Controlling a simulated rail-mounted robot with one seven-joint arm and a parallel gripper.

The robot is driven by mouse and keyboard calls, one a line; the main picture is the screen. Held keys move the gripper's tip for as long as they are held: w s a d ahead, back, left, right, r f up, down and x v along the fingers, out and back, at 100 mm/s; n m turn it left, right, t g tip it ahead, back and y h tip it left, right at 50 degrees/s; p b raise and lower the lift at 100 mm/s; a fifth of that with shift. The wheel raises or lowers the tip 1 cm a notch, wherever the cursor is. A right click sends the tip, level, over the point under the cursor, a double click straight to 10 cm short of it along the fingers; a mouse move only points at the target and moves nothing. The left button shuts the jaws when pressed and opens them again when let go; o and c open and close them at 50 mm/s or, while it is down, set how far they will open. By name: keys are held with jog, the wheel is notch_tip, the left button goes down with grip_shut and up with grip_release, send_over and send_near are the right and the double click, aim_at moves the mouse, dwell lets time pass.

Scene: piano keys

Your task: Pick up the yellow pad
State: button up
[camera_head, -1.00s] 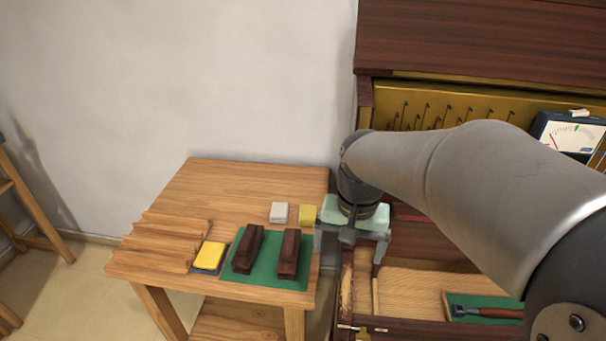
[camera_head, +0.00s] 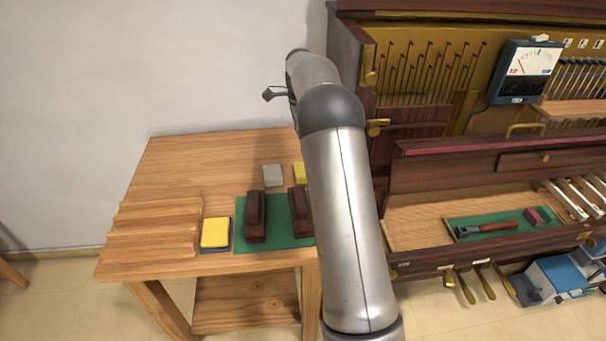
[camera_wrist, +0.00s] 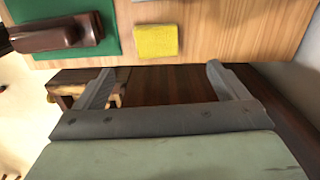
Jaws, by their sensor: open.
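A small yellow pad (camera_head: 299,172) lies on the wooden table near its right edge, partly covered by my arm in the head view. It shows whole in the wrist view (camera_wrist: 156,40), flat on the wood beyond my fingertips. Another yellow pad (camera_head: 215,232) lies on a dark base at the table's front left. My gripper (camera_wrist: 162,80) is open and empty, its two fingers apart and short of the near pad in the wrist picture. In the head view only a small part of it shows, high by the wall.
A grey block (camera_head: 272,175) lies left of the near pad. Two dark wooden blocks (camera_head: 255,216) stand on a green mat (camera_head: 275,236). A stepped wooden rack (camera_head: 155,228) is at the left. The open piano (camera_head: 440,165) stands right of the table.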

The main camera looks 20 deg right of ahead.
send_over(301, 168)
notch_tip(301, 168, down, 6)
jog(key=shift+f, duration=0.2)
jog(key=f, duration=0.4)
jog(key=shift+s+d, duration=0.2)
jog(key=shift+s, duration=0.15)
jog(key=shift+f, duration=0.6)
jog(key=c, duration=1)
